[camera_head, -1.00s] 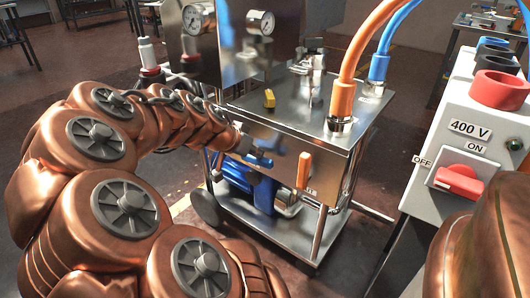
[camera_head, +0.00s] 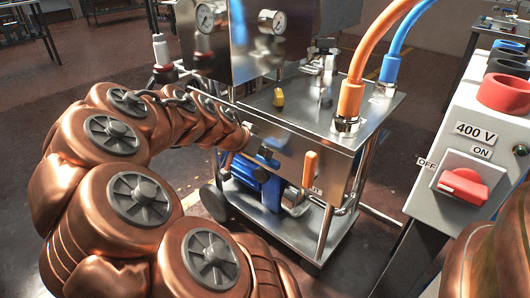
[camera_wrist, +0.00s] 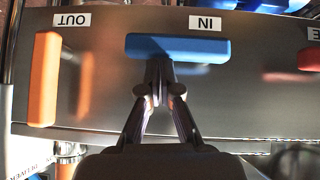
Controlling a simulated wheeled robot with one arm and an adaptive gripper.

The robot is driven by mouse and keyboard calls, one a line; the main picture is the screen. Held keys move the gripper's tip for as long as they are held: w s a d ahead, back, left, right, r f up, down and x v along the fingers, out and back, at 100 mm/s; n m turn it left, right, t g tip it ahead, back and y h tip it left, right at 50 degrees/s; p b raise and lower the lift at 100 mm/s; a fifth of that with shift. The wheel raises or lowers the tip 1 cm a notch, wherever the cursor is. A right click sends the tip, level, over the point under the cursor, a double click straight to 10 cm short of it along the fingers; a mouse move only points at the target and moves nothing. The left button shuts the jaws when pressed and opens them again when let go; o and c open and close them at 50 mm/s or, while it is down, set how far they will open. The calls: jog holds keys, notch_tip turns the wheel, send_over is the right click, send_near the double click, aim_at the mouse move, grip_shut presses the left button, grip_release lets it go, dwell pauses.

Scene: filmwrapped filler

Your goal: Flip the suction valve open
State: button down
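In the wrist view, a blue bar handle (camera_wrist: 178,47) lies level on the steel panel beside an upside-down label "IN". An orange handle (camera_wrist: 44,78) beside the label "OUT" stands upright in that view. The orange handle (camera_head: 309,169) also shows on the cart's front in the head view. My gripper (camera_wrist: 158,84) has its fingers together, with the tips just below the blue handle's middle. I cannot tell whether they touch it. Nothing shows between the fingers.
A grey 400 V box (camera_head: 440,205) with a red switch (camera_head: 463,185) stands at right. A red handle (camera_wrist: 309,59) sits at the wrist view's right edge.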

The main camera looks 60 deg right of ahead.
jog(key=s+d+r+p+v, duration=0.1)
jog(key=p+v, duration=0.4)
jog(key=v, duration=0.7)
jog(key=shift+r, duration=0.8)
jog(key=shift+d, duration=0.1)
jog(key=s+a+r+n+y+p, duration=0.3)
jog(key=a+r+n+p, duration=0.3)
jog(key=a+r+p, duration=0.3)
jog(key=s+a+r+n+y+p, duration=0.2)
jog(key=a+r+n+p, duration=0.5)
jog(key=a+p, duration=0.5)
jog(key=s+a+r+n+y+p, duration=0.3)
jog(key=a+r+n+p, duration=0.4)
jog(key=a+r+p, duration=0.4)
jog(key=shift+s+a+t+y+p, duration=0.35)
jog(key=shift+s+p, duration=0.3)
jog(key=shift+p, duration=1.9)
jog(key=shift+d, duration=0.1)
